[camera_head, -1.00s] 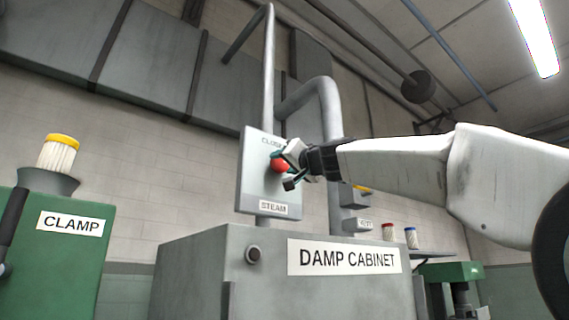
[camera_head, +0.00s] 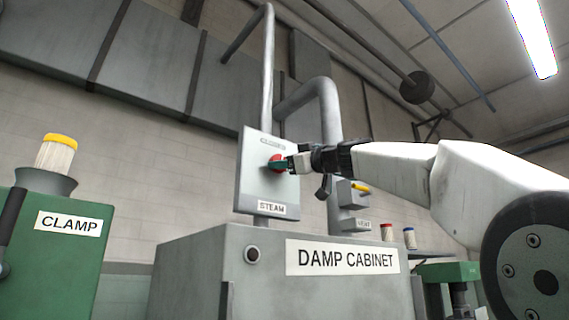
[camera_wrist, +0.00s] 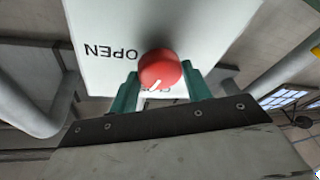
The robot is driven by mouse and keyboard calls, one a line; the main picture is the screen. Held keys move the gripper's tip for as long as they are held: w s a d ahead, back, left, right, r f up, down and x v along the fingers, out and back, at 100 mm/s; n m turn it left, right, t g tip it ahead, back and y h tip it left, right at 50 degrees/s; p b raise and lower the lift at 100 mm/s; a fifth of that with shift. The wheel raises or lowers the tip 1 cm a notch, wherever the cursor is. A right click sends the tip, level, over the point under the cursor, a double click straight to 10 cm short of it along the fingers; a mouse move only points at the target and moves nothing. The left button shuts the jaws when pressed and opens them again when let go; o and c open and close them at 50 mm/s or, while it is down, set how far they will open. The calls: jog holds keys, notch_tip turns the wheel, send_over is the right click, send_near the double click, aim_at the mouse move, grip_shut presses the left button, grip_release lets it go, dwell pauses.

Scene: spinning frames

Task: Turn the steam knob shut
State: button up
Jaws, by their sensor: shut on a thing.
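The red steam knob (camera_head: 275,162) sits on a grey upright panel (camera_head: 252,190) labelled STEAM, above the damp cabinet. In the wrist view the round knob (camera_wrist: 160,69) carries a white pointer mark, directed down toward partly hidden lettering. The word OPEN appears upside down to its left on the panel (camera_wrist: 100,25). My gripper (camera_head: 283,163) reaches the knob from the right. In the wrist view the teal fingers of my gripper (camera_wrist: 160,88) stand on both sides of the knob, shut on it. The fingers hide part of the lettering.
The grey damp cabinet (camera_head: 200,275) stands below the panel. Grey pipes (camera_head: 328,110) rise behind it. A green clamp machine (camera_head: 50,265) with a yellow-topped spool (camera_head: 56,152) stands at left. Red and blue topped spools (camera_head: 387,232) stand behind at right.

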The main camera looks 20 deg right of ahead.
jog(key=shift+w+n+g, duration=0.1)
jog(key=shift+n+g, duration=0.6)
jog(key=shift+n, duration=1.2)
jog(key=o, duration=1)
jog(key=v, duration=0.8)
